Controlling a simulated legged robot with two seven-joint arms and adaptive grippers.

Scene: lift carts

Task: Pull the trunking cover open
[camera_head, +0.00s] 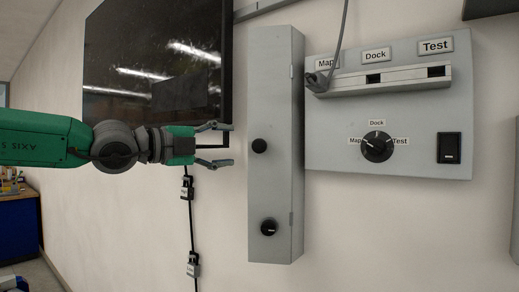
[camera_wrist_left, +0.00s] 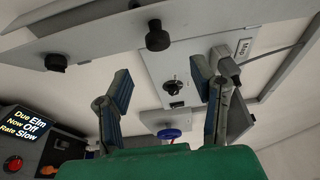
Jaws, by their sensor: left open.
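The trunking cover (camera_head: 274,90) is a tall grey vertical box front on the wall. It looks shut. It has two black knobs, an upper one (camera_head: 259,146) and a lower one (camera_head: 268,227). My left gripper (camera_head: 215,145) comes in from the left, open and empty. Its fingertips point at the upper knob and stop short of it, with a gap. In the left wrist view the trunking (camera_wrist_left: 108,40) crosses the top, with both knobs beyond the open fingers (camera_wrist_left: 160,80). My right gripper is out of view.
A grey panel (camera_head: 330,155) with a dial (camera_head: 377,146), labelled sockets and a plugged-in cable (camera_head: 340,40) is right of the trunking. A black screen (camera_head: 150,60) hangs behind my left arm. A cable with small tags (camera_head: 187,187) hangs below it. A blue cabinet (camera_head: 18,220) stands far left.

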